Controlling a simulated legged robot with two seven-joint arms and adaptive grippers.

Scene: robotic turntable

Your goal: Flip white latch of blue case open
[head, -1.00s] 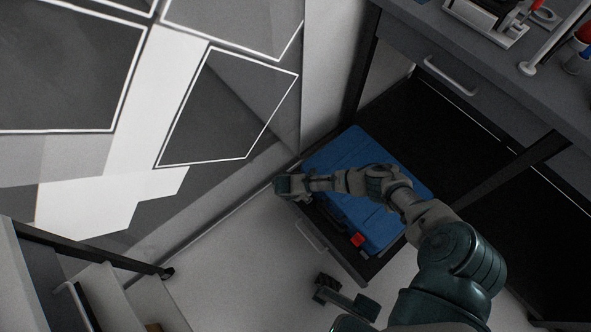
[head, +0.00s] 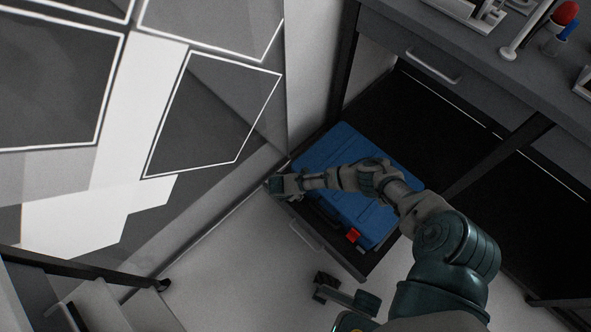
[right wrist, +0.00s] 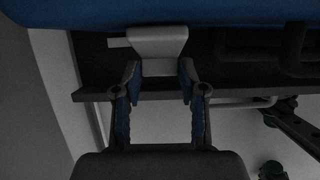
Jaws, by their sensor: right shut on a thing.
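The blue case (head: 345,147) lies in a dark open drawer below the counter, and its blue edge crosses the top of the right wrist view (right wrist: 230,10). My right arm reaches across the case, with my right gripper (head: 275,186) at its left front corner. In the right wrist view, the white latch (right wrist: 158,42) hangs from the case's edge between the fingertips of my right gripper (right wrist: 160,80), which is shut on it. The latch is hidden by the gripper in the head view. What looks like my left gripper (head: 322,286) is near the bottom centre, away from the case; its jaws are unclear.
A red latch (head: 353,235) is on the case's front side, near the right end. The drawer (head: 352,268) has a pale handle. The grey counter (head: 450,45) stands above, at the upper right, with items on it. Pale floor lies in front.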

